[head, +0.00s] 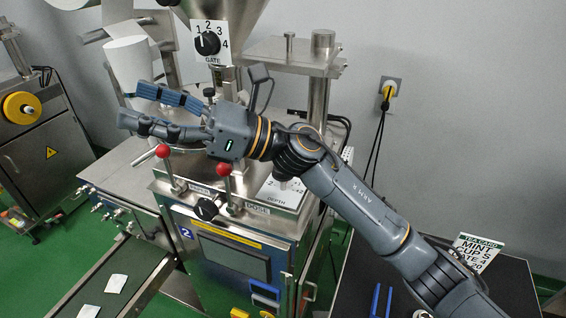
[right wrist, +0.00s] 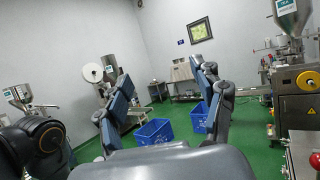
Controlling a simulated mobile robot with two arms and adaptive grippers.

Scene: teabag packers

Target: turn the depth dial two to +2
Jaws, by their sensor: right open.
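The packing machine marked 2 (head: 186,234) stands in the middle of the head view. Its depth plate (head: 283,190), white with the word DEPTH, lies on the machine top behind my right forearm. The arm hides much of that plate, and I cannot read the depth dial's setting. My right gripper (head: 133,104) is open and empty, fingers pointing left, above the machine top and left of the depth plate. The right wrist view shows its two fingers (right wrist: 153,68) spread with nothing between them. My left gripper is not in view.
A GATE dial (head: 207,43) is on the hopper above. Two red-knobbed levers (head: 223,169) and a black knob (head: 207,209) are on the machine front. A conveyor (head: 110,283) with teabags runs lower left. A tea card (head: 477,250) stands right. Blue crates (right wrist: 154,132) sit on the floor.

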